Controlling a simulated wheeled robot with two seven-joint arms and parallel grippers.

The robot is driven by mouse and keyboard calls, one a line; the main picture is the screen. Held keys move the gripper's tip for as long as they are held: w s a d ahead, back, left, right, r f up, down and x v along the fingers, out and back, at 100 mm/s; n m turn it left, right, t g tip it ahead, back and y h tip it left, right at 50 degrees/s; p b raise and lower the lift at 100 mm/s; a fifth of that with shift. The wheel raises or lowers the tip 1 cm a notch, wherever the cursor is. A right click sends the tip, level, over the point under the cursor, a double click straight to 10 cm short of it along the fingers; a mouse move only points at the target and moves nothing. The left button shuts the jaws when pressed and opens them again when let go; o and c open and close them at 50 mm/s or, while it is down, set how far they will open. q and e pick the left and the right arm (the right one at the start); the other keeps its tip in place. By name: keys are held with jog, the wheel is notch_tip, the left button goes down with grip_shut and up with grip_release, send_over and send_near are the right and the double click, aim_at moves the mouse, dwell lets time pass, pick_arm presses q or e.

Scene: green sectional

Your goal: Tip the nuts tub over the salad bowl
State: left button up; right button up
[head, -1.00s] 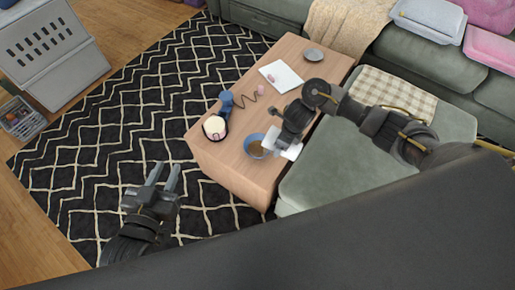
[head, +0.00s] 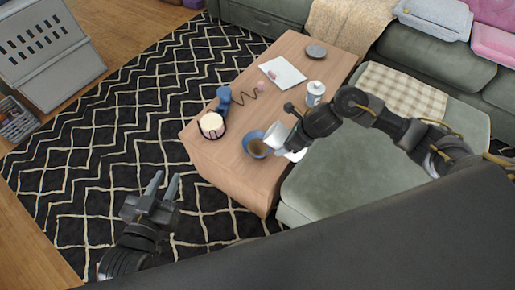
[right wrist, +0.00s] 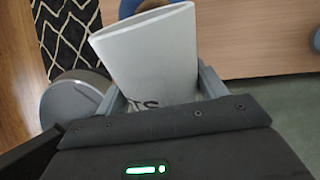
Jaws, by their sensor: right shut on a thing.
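The nuts tub (head: 274,135) is white and held in my right gripper (head: 287,140), at the bowl's right side. In the right wrist view the tub (right wrist: 150,50) sits between the two fingers (right wrist: 160,95), with dark letters ending in "TS" partly hidden. It looks tilted, its mouth end toward the bowl; its contents are hidden. The blue salad bowl (head: 247,139) stands on the wooden table with brown contents. I cannot tell whether tub and bowl touch. My left gripper (head: 163,187) is open and empty above the rug, away from the table.
On the table (head: 235,168) are a cream-topped dark container (head: 211,124), a blue item (head: 224,97) with a dark coil, a white sheet (head: 283,72), a white canister (head: 316,92) and a grey disc (head: 316,51). A green sofa seat (head: 345,170) borders the table's right side.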

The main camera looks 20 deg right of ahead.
jog(key=b, duration=0.2)
jog(key=t+y+b, duration=0.1)
jog(key=b, duration=0.2)
jog(key=shift+s+d+f, duration=0.25)
jog(key=shift+s+d, duration=0.1)
jog(key=shift+d, duration=0.05)
jog(key=r+t+y+b, duration=0.1)
jog(key=b, duration=0.4)
jog(key=s+d+r+t+y+b, duration=0.1)
jog(key=b, duration=0.4)
jog(key=shift+s+d+r+t+y, duration=0.15)
jog(key=shift+r+t+y, duration=0.05)
jog(key=shift+t+y, duration=0.2)
jog(key=shift+r+b, duration=0.3)
jog(key=shift+b, duration=0.05)
jog(key=shift+r, duration=0.3)
